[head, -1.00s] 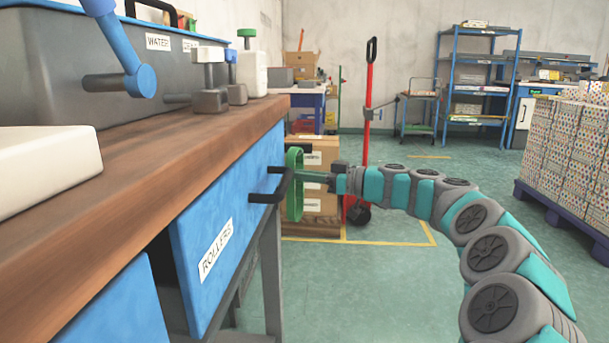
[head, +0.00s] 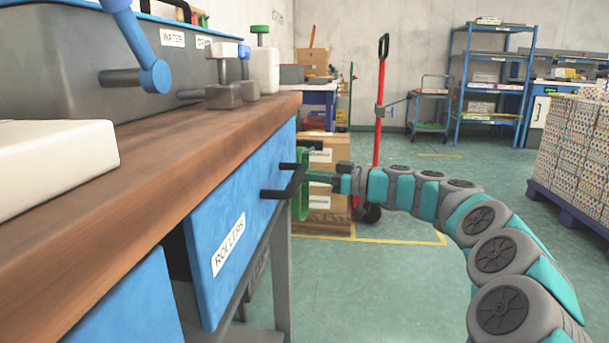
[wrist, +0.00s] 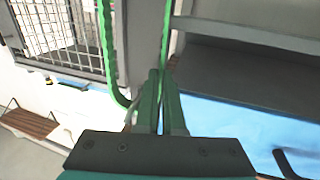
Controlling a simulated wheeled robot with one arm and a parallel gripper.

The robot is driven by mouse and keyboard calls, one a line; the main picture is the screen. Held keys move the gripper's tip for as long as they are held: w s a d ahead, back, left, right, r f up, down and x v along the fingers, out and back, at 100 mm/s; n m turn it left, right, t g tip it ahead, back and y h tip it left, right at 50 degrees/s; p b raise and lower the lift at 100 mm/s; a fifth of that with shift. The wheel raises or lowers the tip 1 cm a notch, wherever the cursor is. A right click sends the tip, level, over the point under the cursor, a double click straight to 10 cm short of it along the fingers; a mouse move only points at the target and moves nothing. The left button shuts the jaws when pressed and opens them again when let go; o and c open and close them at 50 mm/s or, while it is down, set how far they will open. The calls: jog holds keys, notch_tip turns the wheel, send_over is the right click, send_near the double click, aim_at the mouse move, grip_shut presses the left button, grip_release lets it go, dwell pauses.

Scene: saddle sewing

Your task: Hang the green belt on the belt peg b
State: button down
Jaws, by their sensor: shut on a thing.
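The green belt (head: 303,206) is a thin loop hanging upright beside the blue drawer front in the head view. The drawer's black handle partly covers it. In the wrist view two strands of the belt (wrist: 108,50) run up from the fingers. My gripper (head: 311,176) is shut on the belt, just right of the handle; whether belt and handle touch cannot be told. In the wrist view the gripper's fingers (wrist: 161,78) are together at the belt. I cannot pick out belt peg b in either view.
A wooden bench top (head: 200,160) and the blue ROLLERS drawer (head: 228,232) with its black handle (head: 284,181) are close at left. Cardboard boxes (head: 324,200) and a red hand truck (head: 380,110) stand behind my gripper. Stacked cartons (head: 575,150) stand at right. The floor between is open.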

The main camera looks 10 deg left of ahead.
jog(key=c, duration=1)
grip_release()
jog(key=shift+o, duration=0.5)
jog(key=o, duration=0.7)
jog(key=shift+o, duration=0.2)
jog(key=d, duration=0.9)
jog(key=shift+s+d, duration=0.15)
dwell(1.6)
jog(key=shift+d, duration=0.7)
jog(key=shift+d, duration=1)
jog(key=shift+d, duration=1.05)
